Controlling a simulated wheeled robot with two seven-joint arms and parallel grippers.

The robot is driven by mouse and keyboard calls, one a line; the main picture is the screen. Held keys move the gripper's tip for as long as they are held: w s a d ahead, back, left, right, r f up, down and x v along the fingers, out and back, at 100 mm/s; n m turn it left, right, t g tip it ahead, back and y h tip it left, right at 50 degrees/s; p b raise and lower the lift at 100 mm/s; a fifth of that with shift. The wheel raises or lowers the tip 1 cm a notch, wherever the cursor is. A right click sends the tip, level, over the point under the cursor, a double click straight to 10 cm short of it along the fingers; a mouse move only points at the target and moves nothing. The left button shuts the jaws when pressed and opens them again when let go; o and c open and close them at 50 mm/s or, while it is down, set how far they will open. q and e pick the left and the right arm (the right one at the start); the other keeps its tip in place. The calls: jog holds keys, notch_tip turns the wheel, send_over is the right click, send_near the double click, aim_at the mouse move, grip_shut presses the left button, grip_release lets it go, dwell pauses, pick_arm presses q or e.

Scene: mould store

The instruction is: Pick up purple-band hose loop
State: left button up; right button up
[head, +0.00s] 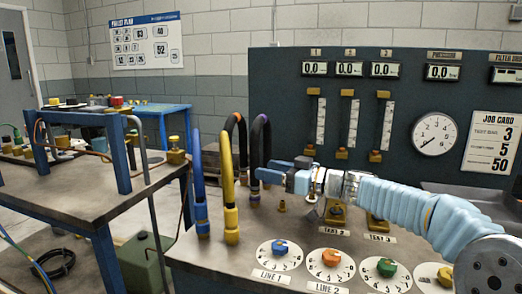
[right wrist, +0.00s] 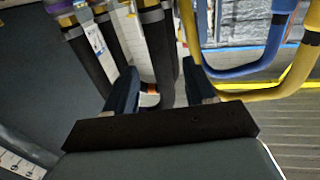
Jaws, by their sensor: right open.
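The purple-band hose loop (head: 263,119) is a dark upright arch with a purple band near its top, at the right end of a row of hose loops in the head view. My right gripper (head: 264,176) reaches in from the right, level with this loop's lower half, and is open. In the right wrist view, the right gripper's fingers (right wrist: 160,92) point at dark hoses. One dark hose leg (right wrist: 158,45) shows between them, and another (right wrist: 91,70) passes by the left finger. I cannot tell contact. My left gripper is out of view.
An orange-band dark loop (head: 237,119), a yellow loop (head: 227,170) and a blue loop (head: 198,170) stand close to the left. Coloured knobs on dials, such as the blue knob (head: 280,248), line the bench front. A gauge panel (head: 400,95) rises behind.

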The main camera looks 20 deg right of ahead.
aim_at(255, 188)
jog(key=x, duration=0.5)
jog(key=shift+c, duration=0.2)
jog(key=shift+r, duration=0.1)
grip_shut()
